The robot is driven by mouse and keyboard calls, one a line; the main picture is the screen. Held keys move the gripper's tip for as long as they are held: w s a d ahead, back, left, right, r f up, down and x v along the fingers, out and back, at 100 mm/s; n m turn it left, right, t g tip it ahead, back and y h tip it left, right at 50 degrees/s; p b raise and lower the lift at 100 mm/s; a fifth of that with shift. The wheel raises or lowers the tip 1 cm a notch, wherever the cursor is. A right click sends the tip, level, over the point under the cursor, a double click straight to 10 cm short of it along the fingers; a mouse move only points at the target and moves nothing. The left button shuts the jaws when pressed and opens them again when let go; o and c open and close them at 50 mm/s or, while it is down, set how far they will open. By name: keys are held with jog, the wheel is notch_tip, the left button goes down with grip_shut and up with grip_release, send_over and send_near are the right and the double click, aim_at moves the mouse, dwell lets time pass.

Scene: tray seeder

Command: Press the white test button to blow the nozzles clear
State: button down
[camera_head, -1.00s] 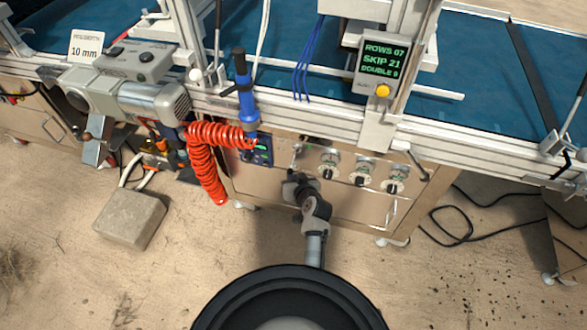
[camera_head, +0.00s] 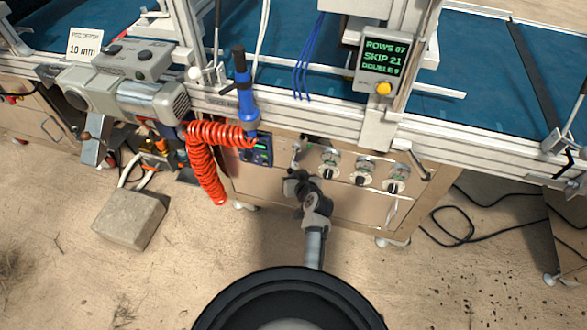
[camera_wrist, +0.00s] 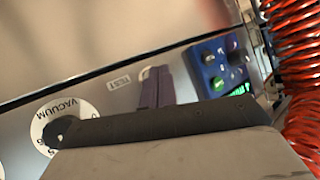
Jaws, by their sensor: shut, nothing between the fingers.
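The white test button is not clearly visible. Its TEST label (camera_wrist: 119,82) shows on the panel (camera_head: 275,187) in the wrist view, just left of my gripper (camera_wrist: 156,78). My gripper's dark purple fingers are shut together with nothing between them, their tips at the panel beside the label. A pale edge shows by the tips, but I cannot tell whether it is the button or whether the tips touch it. In the head view my dark wrist is in front of the panel, left of the dials.
A VACUUM dial (camera_wrist: 63,122) and a blue controller (camera_wrist: 219,66) with a green button flank my gripper. A coiled red hose (camera_head: 205,165) hangs left of the panel. The rail (camera_head: 330,118) runs above it. The display (camera_head: 384,58) reads SKIP 21.

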jog(key=shift+w+d, duration=0.1)
jog(key=shift+w, duration=0.25)
jog(key=shift+w+r, duration=0.25)
dwell(0.5)
jog(key=shift+s+r, duration=0.25)
jog(key=shift+s, duration=0.3)
jog(key=shift+s+a+f, duration=0.2)
jog(key=shift+s, duration=0.25)
jog(key=shift+s+p, duration=0.15)
jog(key=shift+p, duration=0.2)
jog(key=s, duration=0.1)
jog(key=s+a+p, duration=0.1)
jog(key=s, duration=0.2)
jog(key=shift+s+a+f+p, duration=0.1)
jog(key=shift+s+a+p, duration=0.2)
jog(key=shift+p, duration=0.05)
